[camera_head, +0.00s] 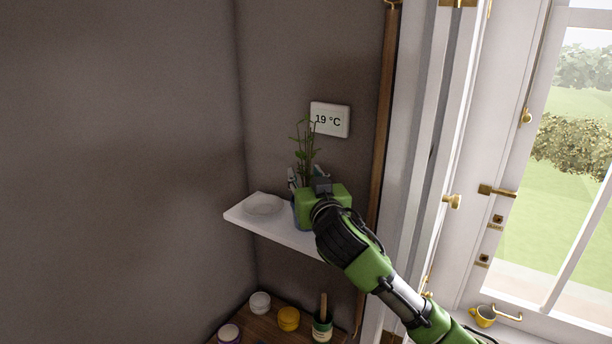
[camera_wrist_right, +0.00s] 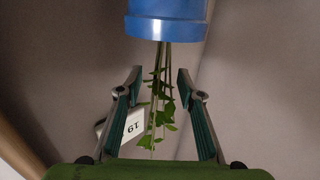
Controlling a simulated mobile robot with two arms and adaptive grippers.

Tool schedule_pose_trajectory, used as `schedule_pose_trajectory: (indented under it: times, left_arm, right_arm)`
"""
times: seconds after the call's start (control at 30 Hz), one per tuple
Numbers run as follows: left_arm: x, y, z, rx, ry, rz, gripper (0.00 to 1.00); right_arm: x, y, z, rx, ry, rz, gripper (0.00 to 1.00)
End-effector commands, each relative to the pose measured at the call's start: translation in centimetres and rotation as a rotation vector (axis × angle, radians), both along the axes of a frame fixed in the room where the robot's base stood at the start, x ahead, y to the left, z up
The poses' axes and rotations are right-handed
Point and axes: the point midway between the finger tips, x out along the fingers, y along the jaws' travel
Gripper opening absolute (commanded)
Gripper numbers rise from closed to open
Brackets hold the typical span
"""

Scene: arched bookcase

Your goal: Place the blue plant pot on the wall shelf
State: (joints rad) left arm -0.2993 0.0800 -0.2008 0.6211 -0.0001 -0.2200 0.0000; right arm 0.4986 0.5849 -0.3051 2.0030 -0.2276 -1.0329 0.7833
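The blue plant pot (camera_wrist_right: 168,22) shows at the top of the right wrist view, with its green plant (camera_wrist_right: 160,100) pointing down in that view. In the head view the pot (camera_head: 299,214) appears upright on the white wall shelf (camera_head: 280,236), partly hidden behind my right gripper (camera_head: 305,180). The plant rises above the gripper. In the right wrist view the two fingers of my right gripper (camera_wrist_right: 160,76) are spread apart, on either side of the stems and clear of the pot. My left gripper is not in view.
A round white dish (camera_head: 263,205) lies on the shelf left of the pot. A 19 °C display (camera_head: 330,120) hangs on the wall above. Below, a wooden surface (camera_head: 266,326) holds several small jars. A window frame stands to the right.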

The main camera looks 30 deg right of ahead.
Motion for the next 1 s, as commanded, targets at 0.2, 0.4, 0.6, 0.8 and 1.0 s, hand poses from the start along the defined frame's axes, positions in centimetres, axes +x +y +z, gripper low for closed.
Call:
schedule_pose_trajectory:
  times: [0.2, 0.4, 0.6, 0.8, 1.0]
  left_arm:
    - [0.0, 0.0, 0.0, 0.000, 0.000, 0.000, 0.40]
    - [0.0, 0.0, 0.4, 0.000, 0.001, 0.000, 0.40]
    - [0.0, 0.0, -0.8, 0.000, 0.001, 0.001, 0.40]
    - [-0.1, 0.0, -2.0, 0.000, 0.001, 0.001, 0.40]
    - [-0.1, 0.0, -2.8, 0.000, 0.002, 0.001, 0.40]
  right_arm:
    - [0.0, 0.0, 0.1, 0.000, 0.000, -0.001, 0.41]
    - [0.0, -0.1, 0.6, -0.001, -0.001, -0.001, 0.41]
    - [-2.2, 0.6, 0.1, 0.001, -0.002, 0.001, 0.41]
    - [-6.0, 1.6, 0.2, 0.002, -0.002, 0.003, 0.41]
    - [-9.4, 2.5, 0.4, 0.001, -0.002, 0.002, 0.41]
